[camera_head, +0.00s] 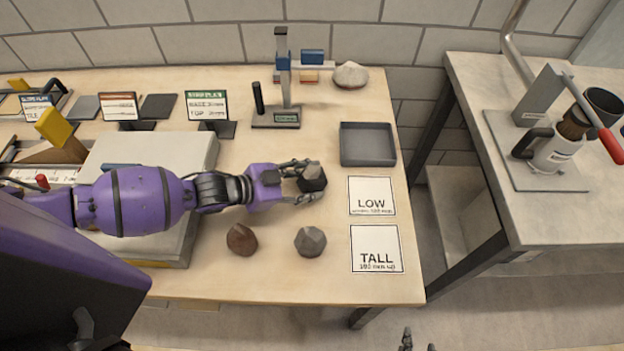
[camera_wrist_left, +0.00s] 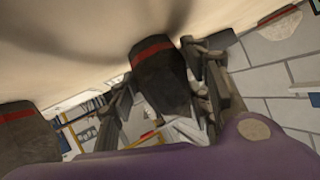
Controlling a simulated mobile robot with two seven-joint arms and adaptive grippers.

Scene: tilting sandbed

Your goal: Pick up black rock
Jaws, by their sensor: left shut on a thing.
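My left gripper (camera_head: 306,183) reaches in from the left and is shut on the black rock (camera_head: 314,178), with a finger on either side of it. In the left wrist view the black rock (camera_wrist_left: 158,78) shows a red band and sits between the fingers (camera_wrist_left: 165,100). I cannot tell whether it is clear of the table. A brown rock (camera_head: 241,239) and a grey rock (camera_head: 310,241) lie on the table in front of the gripper. Dark tips at the bottom edge of the head view look like my right gripper (camera_head: 419,342).
Cards marked LOW (camera_head: 372,208) and TALL (camera_head: 377,262) lie near the table's right edge. Behind them is an empty grey tray (camera_head: 368,126). A height gauge (camera_head: 275,116) and a pale rock (camera_head: 350,75) stand at the back. A grey slab (camera_head: 205,150) lies under my left arm.

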